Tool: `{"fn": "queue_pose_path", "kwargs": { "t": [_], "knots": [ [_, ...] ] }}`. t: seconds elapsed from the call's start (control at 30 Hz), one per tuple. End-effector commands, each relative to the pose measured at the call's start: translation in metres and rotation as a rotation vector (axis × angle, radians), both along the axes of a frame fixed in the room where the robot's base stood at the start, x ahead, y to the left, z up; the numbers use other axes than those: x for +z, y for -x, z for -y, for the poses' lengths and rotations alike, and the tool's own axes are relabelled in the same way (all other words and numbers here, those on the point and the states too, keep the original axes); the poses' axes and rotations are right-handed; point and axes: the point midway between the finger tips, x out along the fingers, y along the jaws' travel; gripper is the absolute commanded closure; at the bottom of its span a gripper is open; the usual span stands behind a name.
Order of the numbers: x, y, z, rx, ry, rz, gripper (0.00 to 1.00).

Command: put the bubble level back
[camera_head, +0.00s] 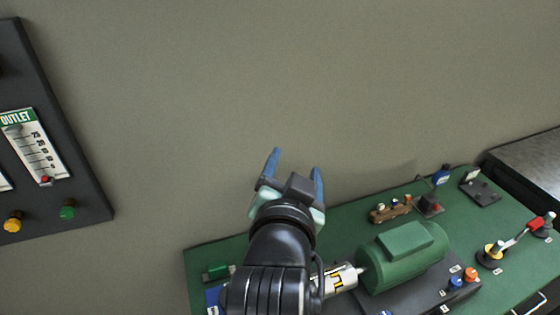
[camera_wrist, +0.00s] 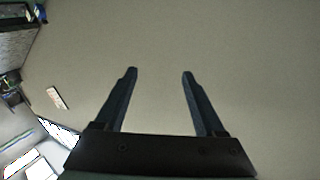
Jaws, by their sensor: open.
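My gripper (camera_head: 295,161) is raised above the back edge of the green-topped bench, in front of the plain wall. Its two blue fingers are spread apart with nothing between them. In the wrist view my gripper (camera_wrist: 160,72) also shows both fingers apart and empty against the bare wall. I cannot make out the bubble level for certain in either view. A small green block (camera_head: 217,271) lies on the bench left of my arm, but I cannot tell what it is. My arm hides part of the bench's left side.
The green bench (camera_head: 335,222) carries a green motor (camera_head: 402,257), a brass manifold (camera_head: 390,211), a small stand with a blue gauge (camera_head: 434,190) and a red-handled valve (camera_head: 535,224). A dark panel with an outlet gauge (camera_head: 35,146) is at left. The wall area around my gripper is clear.

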Motion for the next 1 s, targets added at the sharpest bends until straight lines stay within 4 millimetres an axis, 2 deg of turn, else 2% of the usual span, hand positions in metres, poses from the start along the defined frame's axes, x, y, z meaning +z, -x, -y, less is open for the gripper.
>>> {"fn": "queue_pose_path", "kwargs": {
  "t": [0.03, 0.07, 0.1, 0.2, 0.3, 0.4, 0.5, 0.57, 1.0],
  "knots": [
    [0.058, 0.002, -0.004, 0.032, 0.064, 0.146, 0.28],
    [0.088, 0.006, -0.007, 0.047, 0.106, 0.227, 0.28],
    [0.127, 0.015, -0.010, 0.060, 0.162, 0.332, 0.28],
    [0.210, 0.047, -0.017, 0.064, 0.290, 0.573, 0.28],
    [0.269, 0.084, -0.021, 0.040, 0.391, 0.764, 0.28],
    [0.304, 0.114, -0.023, 0.010, 0.459, 0.888, 0.28],
    [0.320, 0.130, -0.024, -0.008, 0.492, 0.948, 0.28],
    [0.323, 0.134, -0.024, -0.013, 0.501, 0.962, 0.28],
    [0.323, 0.133, -0.024, -0.012, 0.501, 0.959, 0.28]
  ]
}}
